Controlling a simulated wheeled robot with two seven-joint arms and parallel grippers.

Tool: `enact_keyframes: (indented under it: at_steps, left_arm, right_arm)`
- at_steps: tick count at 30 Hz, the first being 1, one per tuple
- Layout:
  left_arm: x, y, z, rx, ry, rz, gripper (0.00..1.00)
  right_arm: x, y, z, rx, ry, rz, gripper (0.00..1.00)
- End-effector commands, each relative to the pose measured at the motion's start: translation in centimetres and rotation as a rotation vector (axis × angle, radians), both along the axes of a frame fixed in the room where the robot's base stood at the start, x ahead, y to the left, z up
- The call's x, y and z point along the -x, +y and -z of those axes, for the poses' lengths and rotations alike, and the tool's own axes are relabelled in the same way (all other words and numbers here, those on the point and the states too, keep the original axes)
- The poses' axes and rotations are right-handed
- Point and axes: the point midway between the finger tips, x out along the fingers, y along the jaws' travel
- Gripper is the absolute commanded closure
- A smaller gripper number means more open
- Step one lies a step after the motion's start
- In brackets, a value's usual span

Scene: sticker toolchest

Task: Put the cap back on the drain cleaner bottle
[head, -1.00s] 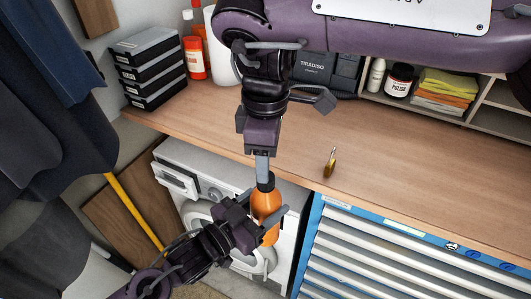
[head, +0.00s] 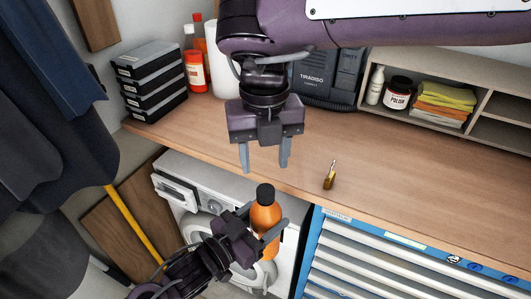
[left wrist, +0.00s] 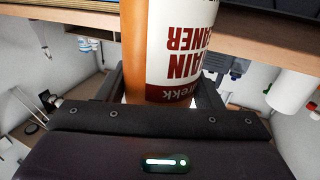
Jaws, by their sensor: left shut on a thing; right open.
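The orange drain cleaner bottle (head: 265,216) is held in front of the washing machine, below the worktop's front edge. Its black cap (head: 265,193) sits on top of the neck; how tightly it is seated cannot be told. My left gripper (head: 262,236) is shut around the bottle's body. In the left wrist view the bottle (left wrist: 172,55) fills the middle between the fingers, with its red and white label partly readable. My right gripper (head: 265,166) is open and empty above the cap, over the worktop edge, apart from the bottle.
A small yellow-handled tool (head: 329,178) stands or lies on the wooden worktop (head: 400,180). Black stacked cases (head: 150,80) and red-orange bottles (head: 196,65) stand at the back left. A shelf holds a polish jar (head: 397,92) and folded cloths (head: 445,102). A blue drawer chest (head: 390,255) is below right.

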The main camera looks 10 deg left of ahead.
Motion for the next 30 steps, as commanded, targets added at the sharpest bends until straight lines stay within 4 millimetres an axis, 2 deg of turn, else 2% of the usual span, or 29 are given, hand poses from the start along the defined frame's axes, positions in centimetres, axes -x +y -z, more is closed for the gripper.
enact_keyframes:
  at_steps: [6,17,20,30]
  left_arm:
    - [0.0,0.0,-0.3,0.003,-0.005,0.0,1.0]
    - [0.0,0.0,-0.3,0.003,-0.005,0.0,1.0]
    - [0.0,0.0,-0.3,0.003,-0.005,0.0,1.0]
    - [0.0,0.0,-0.3,0.003,-0.005,0.0,1.0]
  right_arm:
    - [0.0,-0.2,-0.2,0.004,0.001,-0.108,0.51]
    - [0.0,-0.2,0.0,0.003,0.002,-0.109,0.51]
    - [0.0,-0.2,0.9,0.005,0.005,-0.108,0.51]
    - [0.0,-0.2,6.0,0.005,0.004,-0.108,0.51]
